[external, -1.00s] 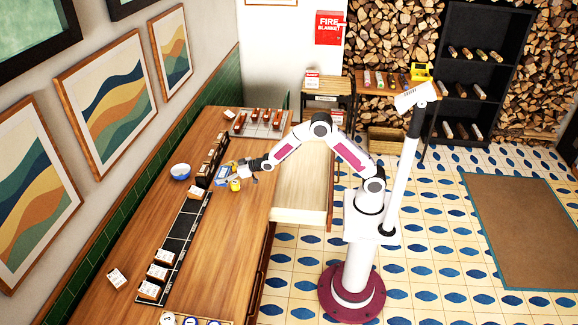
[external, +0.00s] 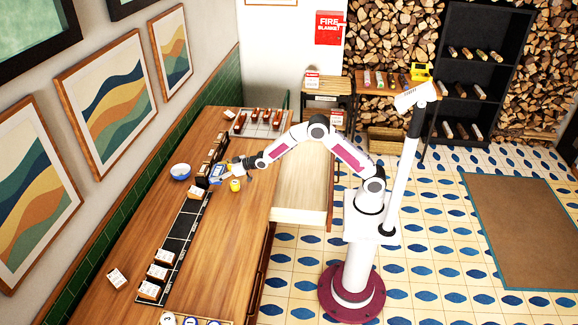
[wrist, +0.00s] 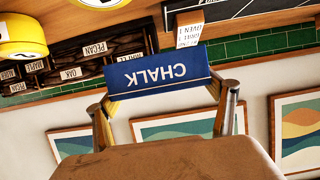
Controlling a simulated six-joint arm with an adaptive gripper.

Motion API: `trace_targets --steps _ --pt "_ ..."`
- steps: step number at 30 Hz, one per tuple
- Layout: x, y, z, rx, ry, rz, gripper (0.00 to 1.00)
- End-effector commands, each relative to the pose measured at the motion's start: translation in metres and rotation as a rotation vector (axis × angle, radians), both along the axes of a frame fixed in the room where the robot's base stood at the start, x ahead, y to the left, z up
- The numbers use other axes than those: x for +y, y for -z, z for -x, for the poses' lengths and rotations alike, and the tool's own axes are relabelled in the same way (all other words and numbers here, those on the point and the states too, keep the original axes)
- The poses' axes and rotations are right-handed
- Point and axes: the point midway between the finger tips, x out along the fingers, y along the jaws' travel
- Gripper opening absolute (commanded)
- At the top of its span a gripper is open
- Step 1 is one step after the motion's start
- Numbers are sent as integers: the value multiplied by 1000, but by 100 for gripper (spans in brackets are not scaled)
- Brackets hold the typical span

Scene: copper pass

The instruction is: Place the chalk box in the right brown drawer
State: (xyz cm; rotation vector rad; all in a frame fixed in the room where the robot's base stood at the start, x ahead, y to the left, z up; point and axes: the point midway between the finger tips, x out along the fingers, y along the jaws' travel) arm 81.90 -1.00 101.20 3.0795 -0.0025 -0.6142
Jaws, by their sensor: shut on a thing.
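The chalk box is blue with a white band and the word CHALK, upside down in the wrist view (wrist: 160,73). My gripper (wrist: 165,95) is shut on it, one finger at each end. In the external view my gripper (external: 226,170) holds the chalk box (external: 217,174) over the left part of the wooden counter, where it looks small and partly hidden. An open drawer (external: 303,190) with a pale wood inside sticks out from the counter's right side, below my forearm. The drawer looks empty. The box is well to the left of it.
A yellow round thing (external: 235,185) stands on the counter (external: 225,245) beside my gripper. A white and blue bowl (external: 181,171), a row of dark labelled boxes (external: 215,150) and a black strip (external: 180,235) with small boxes are near. The counter's front right is clear.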

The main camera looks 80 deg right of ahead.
Motion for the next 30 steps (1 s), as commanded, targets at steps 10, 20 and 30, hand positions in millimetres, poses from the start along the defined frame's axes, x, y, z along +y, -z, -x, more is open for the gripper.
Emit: trace_targets --steps 10,20,30 --pt "0 44 0 0 0 0 57" --pt "0 51 0 -2 0 0 57" --pt "0 66 0 0 0 0 57"
